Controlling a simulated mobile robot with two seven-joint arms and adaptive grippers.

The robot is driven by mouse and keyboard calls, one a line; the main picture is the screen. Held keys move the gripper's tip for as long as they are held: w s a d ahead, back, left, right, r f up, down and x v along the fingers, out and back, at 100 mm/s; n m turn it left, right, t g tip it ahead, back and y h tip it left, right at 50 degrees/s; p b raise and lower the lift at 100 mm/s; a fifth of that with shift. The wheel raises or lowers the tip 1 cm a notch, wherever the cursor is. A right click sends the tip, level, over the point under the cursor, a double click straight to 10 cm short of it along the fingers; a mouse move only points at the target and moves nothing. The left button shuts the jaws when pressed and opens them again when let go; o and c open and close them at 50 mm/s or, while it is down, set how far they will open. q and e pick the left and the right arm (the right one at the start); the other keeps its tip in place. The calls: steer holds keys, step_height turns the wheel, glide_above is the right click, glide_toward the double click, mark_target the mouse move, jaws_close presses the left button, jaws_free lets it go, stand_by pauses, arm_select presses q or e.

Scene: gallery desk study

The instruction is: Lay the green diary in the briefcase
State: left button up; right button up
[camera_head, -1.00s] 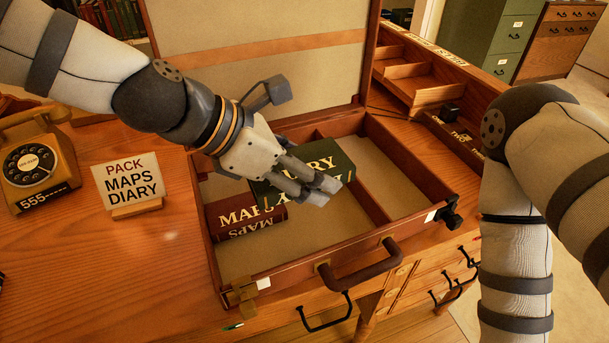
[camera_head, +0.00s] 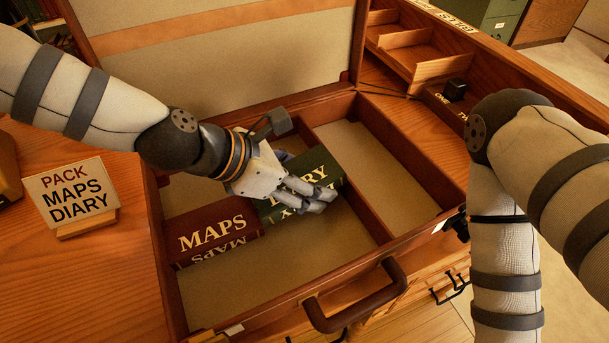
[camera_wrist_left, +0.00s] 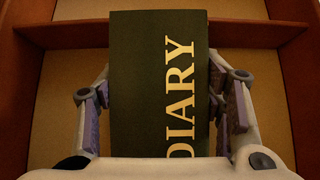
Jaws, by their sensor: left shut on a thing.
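The green diary (camera_head: 318,168), lettered DIARY, is in my left gripper (camera_head: 320,200), which is shut on it inside the open briefcase (camera_head: 408,252). In the left wrist view the diary (camera_wrist_left: 150,60) lies between the two fingers, and its top end overlaps a wooden divider. In the head view it is beside the red MAPS book (camera_head: 212,232), near the divider. I cannot tell whether the diary touches the briefcase floor. The fingers hide part of its cover. My right arm is at the right; its gripper is out of view.
The briefcase lid (camera_head: 225,60) is raised at the back. The right compartment (camera_head: 380,160) is empty.

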arm_select(q)
steer(key=shift+f, duration=0.5)
steer(key=o, duration=1.6)
arm_select(e)
steer(key=shift+s+f, duration=0.1)
arm_select(q)
steer(key=shift+o, duration=0.2)
steer(key=shift+r, duration=0.4)
steer(key=p+v, duration=0.1)
steer(key=v, duration=0.5)
steer(key=p+v, duration=0.1)
steer(key=v, duration=0.5)
steer(key=shift+d+r+p, duration=0.2)
steer(key=shift+d+p, duration=0.1)
steer(key=shift+s+a, duration=0.1)
steer(key=shift+a, duration=0.2)
arm_select(e)
steer(key=shift+t, duration=0.7)
steer(key=w+r, duration=0.3)
steer(key=shift+w+r, duration=0.2)
steer(key=shift+w, duration=0.05)
